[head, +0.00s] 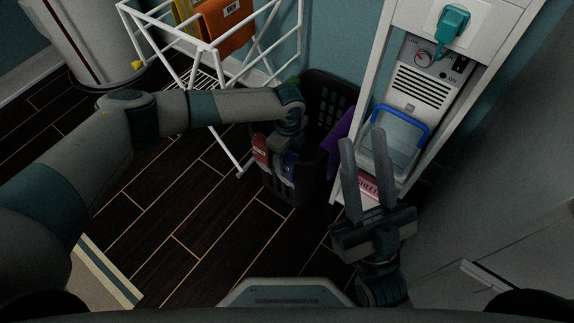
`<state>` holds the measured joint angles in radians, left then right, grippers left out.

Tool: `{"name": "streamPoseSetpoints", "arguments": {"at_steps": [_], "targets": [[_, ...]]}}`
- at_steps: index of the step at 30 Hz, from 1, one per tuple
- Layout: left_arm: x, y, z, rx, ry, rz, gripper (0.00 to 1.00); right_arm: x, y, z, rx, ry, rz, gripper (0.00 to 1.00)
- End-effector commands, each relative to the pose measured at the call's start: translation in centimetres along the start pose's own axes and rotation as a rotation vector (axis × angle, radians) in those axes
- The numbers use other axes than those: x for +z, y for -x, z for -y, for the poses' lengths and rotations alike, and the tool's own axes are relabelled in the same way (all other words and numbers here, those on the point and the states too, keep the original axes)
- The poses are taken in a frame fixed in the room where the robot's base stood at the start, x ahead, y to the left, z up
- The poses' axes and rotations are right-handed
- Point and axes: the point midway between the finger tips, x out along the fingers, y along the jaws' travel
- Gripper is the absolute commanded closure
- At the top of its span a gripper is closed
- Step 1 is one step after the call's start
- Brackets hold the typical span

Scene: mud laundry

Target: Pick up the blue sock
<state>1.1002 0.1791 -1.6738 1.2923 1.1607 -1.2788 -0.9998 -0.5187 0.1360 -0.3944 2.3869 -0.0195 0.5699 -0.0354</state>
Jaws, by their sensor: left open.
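A dark laundry basket (327,95) stands on the floor beside the white cabinet. A small blue cloth patch (290,160), perhaps the blue sock, shows at the basket's near side, partly hidden by my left gripper. My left gripper (283,172) points down at the basket. It is open, and I cannot tell whether it touches the blue cloth. A red cloth (260,148) lies just left of it. My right gripper (363,138) is open and empty, raised in front of the cabinet.
A purple cloth (340,140) hangs at the basket's right side. A white drying rack (212,58) with orange cloth (226,22) stands behind my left arm. The white cabinet (375,60) holds a machine. A striped rug (105,275) lies at lower left; the wooden floor between is clear.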

Motion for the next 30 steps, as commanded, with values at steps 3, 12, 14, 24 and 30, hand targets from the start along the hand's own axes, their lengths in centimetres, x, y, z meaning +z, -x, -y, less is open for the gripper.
{"name": "streamPoseSetpoints", "arguments": {"at_steps": [3, 12, 14, 24, 30], "targets": [[0.00, -1.20, -0.03, 0.001, 0.000, 0.000, 0.43, -0.41, -0.11, -0.29, -0.001, 0.007, -0.037, 0.69], [0.04, -1.37, -0.01, 0.000, 0.000, 0.000, 0.43, -0.70, -0.32, -0.40, -0.002, 0.009, -0.052, 0.69], [0.04, -1.37, -0.01, 0.000, 0.000, 0.000, 0.43, -0.69, -0.32, -0.40, -0.002, 0.009, -0.051, 0.69], [0.05, -1.35, -0.01, 0.000, 0.000, 0.000, 0.81, -0.60, -0.27, -0.36, -0.002, 0.009, -0.046, 0.69], [0.05, -1.34, 0.00, 0.000, 0.000, 0.000, 0.87, -0.57, -0.17, -0.31, -0.001, 0.007, -0.043, 0.69]]}}
